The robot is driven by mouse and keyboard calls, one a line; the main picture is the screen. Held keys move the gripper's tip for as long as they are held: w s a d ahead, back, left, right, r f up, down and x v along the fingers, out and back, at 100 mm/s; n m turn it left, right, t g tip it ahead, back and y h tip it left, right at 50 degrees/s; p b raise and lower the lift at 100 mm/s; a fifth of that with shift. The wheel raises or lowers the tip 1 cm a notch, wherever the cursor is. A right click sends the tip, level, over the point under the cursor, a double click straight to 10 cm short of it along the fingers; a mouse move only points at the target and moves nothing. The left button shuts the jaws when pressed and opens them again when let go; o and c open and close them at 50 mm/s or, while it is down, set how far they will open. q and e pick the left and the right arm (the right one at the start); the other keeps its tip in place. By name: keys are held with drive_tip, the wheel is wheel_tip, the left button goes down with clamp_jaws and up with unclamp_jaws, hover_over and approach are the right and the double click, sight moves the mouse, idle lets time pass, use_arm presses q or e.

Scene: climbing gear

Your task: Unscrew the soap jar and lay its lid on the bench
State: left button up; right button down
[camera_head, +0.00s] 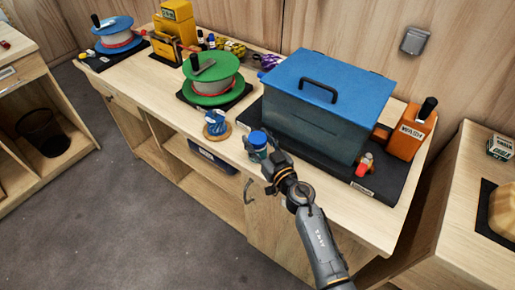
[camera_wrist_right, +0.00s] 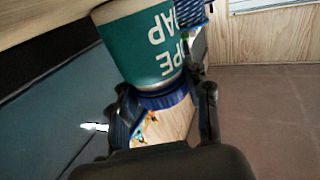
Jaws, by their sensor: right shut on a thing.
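The soap jar (camera_head: 259,153) has a teal body and a blue lid (camera_head: 257,138), and stands near the front edge of the bench (camera_head: 312,187). In the right wrist view the jar (camera_wrist_right: 148,50) appears inverted, with white lettering on teal. Its blue lid (camera_wrist_right: 165,98) meets the jar body; I cannot tell how tightly it is screwed. My right gripper (camera_head: 268,157) reaches the jar from the front right. In the wrist view its fingers (camera_wrist_right: 166,92) are shut on either side of the lid. My left gripper is not in view.
A large blue-lidded tank (camera_head: 315,120) on a dark mat stands right of the jar. A blue rope piece (camera_head: 214,124) on a round wooden base and a green spool (camera_head: 212,85) are to the left. Bare bench lies in front of the tank, right of my gripper.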

drive_tip(key=shift+r, duration=0.15)
drive_tip(key=shift+r+p, duration=0.6)
drive_tip(key=shift+p, duration=0.1)
drive_tip(key=r+p, duration=0.3)
drive_tip(key=shift+s, duration=0.3)
drive_tip(key=s+r+p, duration=0.8)
drive_tip(key=s+p, duration=0.1)
drive_tip(key=s, duration=0.4)
drive_tip(key=shift+s+r, duration=0.2)
drive_tip(key=shift+r, duration=0.1)
drive_tip(key=c, duration=1.5)
unclamp_jaws()
clamp_jaws()
